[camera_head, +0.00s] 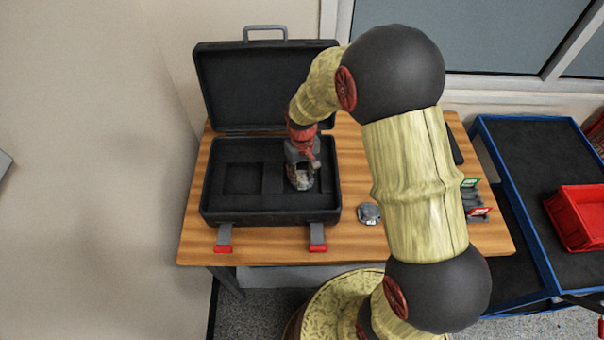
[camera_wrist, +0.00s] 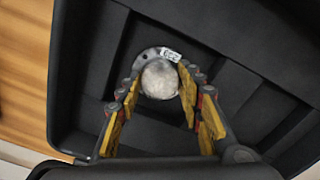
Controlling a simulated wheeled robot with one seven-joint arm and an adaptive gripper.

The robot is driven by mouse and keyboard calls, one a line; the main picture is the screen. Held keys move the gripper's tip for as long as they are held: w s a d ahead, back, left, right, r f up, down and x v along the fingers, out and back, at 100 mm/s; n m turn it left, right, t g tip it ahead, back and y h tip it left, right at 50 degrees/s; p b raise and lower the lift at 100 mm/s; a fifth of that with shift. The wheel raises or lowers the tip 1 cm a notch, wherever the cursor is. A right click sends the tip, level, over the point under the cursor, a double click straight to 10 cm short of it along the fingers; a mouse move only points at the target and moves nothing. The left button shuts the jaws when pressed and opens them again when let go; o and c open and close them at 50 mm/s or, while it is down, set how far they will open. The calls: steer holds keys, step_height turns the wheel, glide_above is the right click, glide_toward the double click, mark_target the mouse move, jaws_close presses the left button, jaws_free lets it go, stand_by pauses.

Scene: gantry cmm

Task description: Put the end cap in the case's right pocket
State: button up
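The black case (camera_head: 215,212) lies open on the wooden table, its lid (camera_head: 265,90) raised at the back. Its left pocket (camera_head: 243,178) is empty. My gripper (camera_head: 300,180) points down into the right part of the case, over the right pocket. The end cap, a pale round dome on a grey flange with a small white label, is between the fingertips in the wrist view (camera_wrist: 160,80). The yellow finger pads stand close on both sides of it; whether they press on it is unclear. My gripper also shows in the wrist view (camera_wrist: 160,88).
A grey part (camera_head: 369,213) lies on the table right of the case. Small holders with green and red labels (camera_head: 474,198) stand at the table's right. A blue-framed cart (camera_head: 530,205) with a red bin (camera_head: 580,218) stands further right.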

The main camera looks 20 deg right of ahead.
mark_target(302, 176)
steer(key=o, duration=0.5)
steer(key=s+r+t+p, duration=0.1)
steer(key=s+r, duration=0.2)
steer(key=r, duration=0.6)
steer(key=s+r+t+p, duration=0.1)
steer(key=s+r, duration=0.2)
steer(key=r, duration=0.6)
steer(key=s+r+t+p, duration=0.1)
steer(key=s+r, duration=0.3)
steer(key=r, duration=0.5)
steer(key=s+r+t, duration=0.1)
steer(key=s+r, duration=0.1)
steer(key=s, duration=0.2)
steer(key=s+r+m, duration=0.1)
steer(key=s+r, duration=0.1)
steer(key=s, duration=0.2)
steer(key=s+r+t, duration=0.1)
steer(key=s, duration=0.3)
steer(key=shift+r+m+t, duration=0.3)
steer(key=shift+r+m, duration=0.1)
steer(key=shift+b, duration=0.3)
